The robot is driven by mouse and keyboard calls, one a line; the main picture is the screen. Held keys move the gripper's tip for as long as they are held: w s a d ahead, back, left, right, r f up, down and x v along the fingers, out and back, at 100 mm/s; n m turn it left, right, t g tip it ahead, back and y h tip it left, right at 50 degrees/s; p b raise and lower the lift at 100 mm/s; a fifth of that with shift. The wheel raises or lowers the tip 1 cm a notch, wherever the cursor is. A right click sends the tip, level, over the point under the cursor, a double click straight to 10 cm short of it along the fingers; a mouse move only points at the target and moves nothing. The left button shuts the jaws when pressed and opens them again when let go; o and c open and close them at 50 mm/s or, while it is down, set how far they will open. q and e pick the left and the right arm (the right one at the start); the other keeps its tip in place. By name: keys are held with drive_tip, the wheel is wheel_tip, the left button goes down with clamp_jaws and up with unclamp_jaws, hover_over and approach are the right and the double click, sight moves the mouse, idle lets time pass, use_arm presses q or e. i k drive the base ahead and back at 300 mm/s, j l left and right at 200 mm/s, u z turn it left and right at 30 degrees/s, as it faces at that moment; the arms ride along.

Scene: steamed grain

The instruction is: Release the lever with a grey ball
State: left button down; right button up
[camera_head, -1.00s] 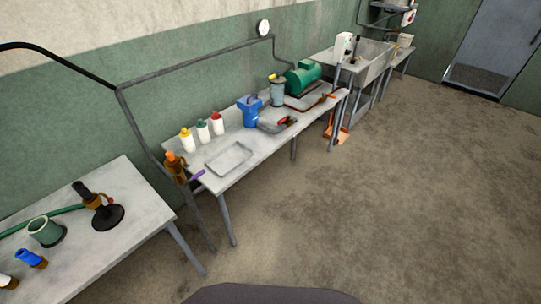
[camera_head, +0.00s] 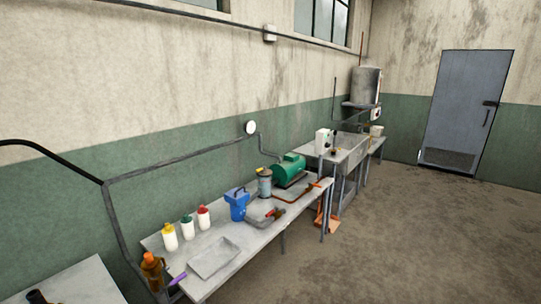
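I cannot make out a lever with a grey ball; the fittings along the wall are too small and far to tell. A grey pipe (camera_head: 185,161) runs along the wall above the long table. Neither of my grippers is in view.
The long table (camera_head: 240,255) holds several bottles, a grey tray (camera_head: 214,258), a blue container (camera_head: 236,203) and a green motor-like machine (camera_head: 289,170). A sink (camera_head: 351,155) and tank (camera_head: 366,86) stand beyond, with a door (camera_head: 465,110) at right.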

sight(167, 268)
drive_tip(key=j+u, duration=0.6)
drive_tip(key=u, duration=0.15)
drive_tip(key=k+z, duration=0.15)
